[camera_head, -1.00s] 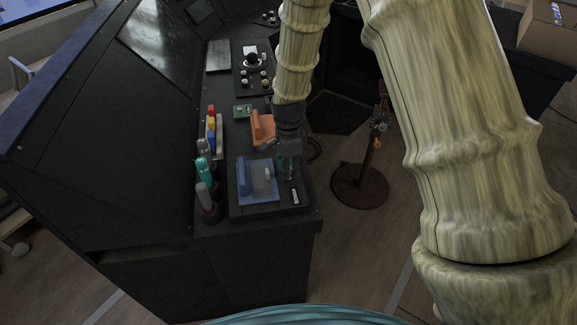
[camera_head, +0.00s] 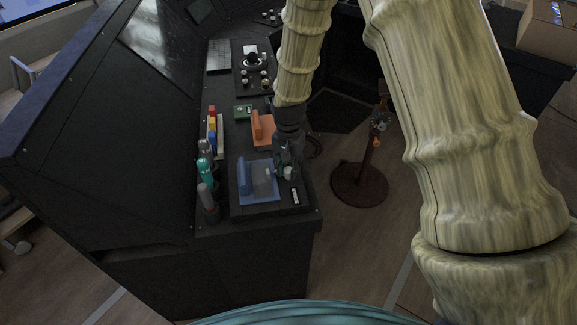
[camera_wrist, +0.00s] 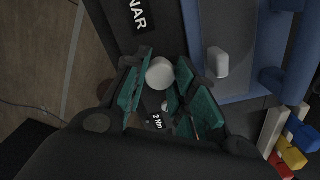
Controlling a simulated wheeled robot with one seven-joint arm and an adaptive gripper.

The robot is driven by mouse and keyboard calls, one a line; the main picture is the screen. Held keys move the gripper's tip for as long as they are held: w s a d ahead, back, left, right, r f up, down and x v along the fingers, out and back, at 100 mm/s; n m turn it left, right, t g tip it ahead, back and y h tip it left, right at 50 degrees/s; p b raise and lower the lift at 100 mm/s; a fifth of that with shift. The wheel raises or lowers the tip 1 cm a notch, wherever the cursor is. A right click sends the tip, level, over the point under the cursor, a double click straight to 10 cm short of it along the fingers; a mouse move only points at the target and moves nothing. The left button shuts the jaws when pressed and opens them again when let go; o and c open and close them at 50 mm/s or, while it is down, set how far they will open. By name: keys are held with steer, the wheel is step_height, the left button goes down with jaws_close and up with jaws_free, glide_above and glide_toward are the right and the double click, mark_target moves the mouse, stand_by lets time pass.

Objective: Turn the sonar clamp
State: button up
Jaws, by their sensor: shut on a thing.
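The sonar clamp (camera_wrist: 160,73) shows in the wrist view as a pale round knob between my green-padded fingers. My gripper (camera_wrist: 152,88) is shut on it, with a finger on either side. In the head view my gripper (camera_head: 287,172) is at the right side of the console's near end, and the clamp's pale top (camera_head: 288,174) shows at the fingertips. A label ending in "NAR" (camera_wrist: 138,14) lies beyond the knob, and a "2 Nm" label (camera_wrist: 157,121) shows between the fingers. The lower part of the clamp is hidden.
A pale peg (camera_wrist: 217,62) stands close beside one finger. The console's right edge is close.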

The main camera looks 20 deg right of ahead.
mark_target(289, 169)
steer(key=n, duration=0.6)
steer(key=shift+n+p, duration=0.3)
stand_by(0.4)
steer(key=o, duration=1)
steer(key=shift+d, duration=0.1)
steer(key=shift+o, duration=0.2)
step_height(289, 169, up, 12)
